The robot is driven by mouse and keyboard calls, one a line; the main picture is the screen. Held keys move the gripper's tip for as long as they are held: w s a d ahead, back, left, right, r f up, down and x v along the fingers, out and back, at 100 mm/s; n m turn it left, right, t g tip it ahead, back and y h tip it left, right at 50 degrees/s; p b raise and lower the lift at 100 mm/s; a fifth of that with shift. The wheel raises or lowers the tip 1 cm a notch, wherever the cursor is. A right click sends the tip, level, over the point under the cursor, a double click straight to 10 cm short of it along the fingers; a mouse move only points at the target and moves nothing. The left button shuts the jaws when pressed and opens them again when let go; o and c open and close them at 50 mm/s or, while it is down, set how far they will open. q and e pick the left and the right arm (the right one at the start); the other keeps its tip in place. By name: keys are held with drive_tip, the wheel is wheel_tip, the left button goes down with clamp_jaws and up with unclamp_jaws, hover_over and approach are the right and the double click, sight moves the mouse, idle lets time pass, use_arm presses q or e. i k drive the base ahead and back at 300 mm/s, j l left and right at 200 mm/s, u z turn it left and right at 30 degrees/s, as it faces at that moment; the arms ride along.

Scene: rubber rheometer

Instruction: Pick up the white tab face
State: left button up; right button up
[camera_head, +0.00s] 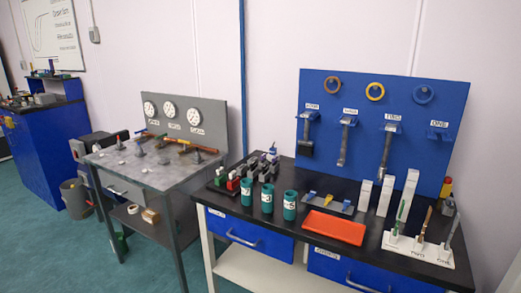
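I cannot single out a white tab face for certain. Three white upright blocks of different heights stand on the black bench top: a short one (365,196), a middle one (385,197) and a tall one (409,191). Small white labels with lettering mark the blue tool board (433,110), such as the label (391,116) at the third hanging tool. Neither of my grippers is in view.
An orange tray (333,228) lies at the front of the black bench (290,176). Several teal cups (290,206) stand left of it. A white rack (418,249) with upright tools is at the front right. A grey table (122,165) with gauges stands left.

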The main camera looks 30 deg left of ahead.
sight(232, 175)
drive_tip(key=i+j, duration=0.25)
drive_tip(key=j, duration=0.2)
drive_tip(key=i+j, duration=0.25)
drive_tip(key=j, duration=0.2)
drive_tip(key=i+j, duration=0.55)
drive_tip(key=j, duration=0.3)
drive_tip(key=i+j, duration=0.25)
drive_tip(key=j, duration=0.2)
drive_tip(key=i+j, duration=0.25)
drive_tip(key=j, duration=0.2)
